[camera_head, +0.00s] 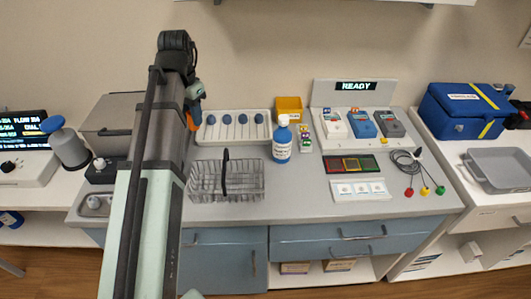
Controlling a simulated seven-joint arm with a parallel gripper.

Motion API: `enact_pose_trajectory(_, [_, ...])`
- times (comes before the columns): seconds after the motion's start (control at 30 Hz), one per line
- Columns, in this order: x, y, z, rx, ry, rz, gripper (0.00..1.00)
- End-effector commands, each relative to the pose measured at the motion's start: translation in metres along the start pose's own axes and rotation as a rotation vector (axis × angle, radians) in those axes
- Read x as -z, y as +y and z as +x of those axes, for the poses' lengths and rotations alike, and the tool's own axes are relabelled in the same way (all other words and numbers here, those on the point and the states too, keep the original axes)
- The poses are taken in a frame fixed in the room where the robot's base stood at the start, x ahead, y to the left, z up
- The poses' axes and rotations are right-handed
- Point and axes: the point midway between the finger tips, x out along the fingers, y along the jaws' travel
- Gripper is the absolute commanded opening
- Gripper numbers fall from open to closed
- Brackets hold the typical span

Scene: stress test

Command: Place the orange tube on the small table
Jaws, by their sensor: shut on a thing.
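My arm reaches up the left-centre of the head view and bends down at its far end. My gripper (193,104) is small and mostly hidden behind my arm, above the back left of the counter. It is shut on an orange thing, which I take to be the orange tube (192,121); only a sliver shows beside my arm. I cannot tell its tilt or whether it touches anything below. A lower white table (476,219) stands to the right of the counter, another white one (50,222) to the left. I cannot tell which is the small table.
The right table bears a blue case (463,110) and a grey tray (497,170).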

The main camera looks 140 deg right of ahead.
Motion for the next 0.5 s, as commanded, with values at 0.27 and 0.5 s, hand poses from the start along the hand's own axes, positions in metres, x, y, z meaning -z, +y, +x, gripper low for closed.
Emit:
enact_pose_trajectory(0.27, [0.001,0.030,0.027,0.000,0.000,-0.107,0.04])
enact_pose_trajectory(0.5, [0.001,0.033,0.046,-0.001,-0.002,-0.120,0.04])
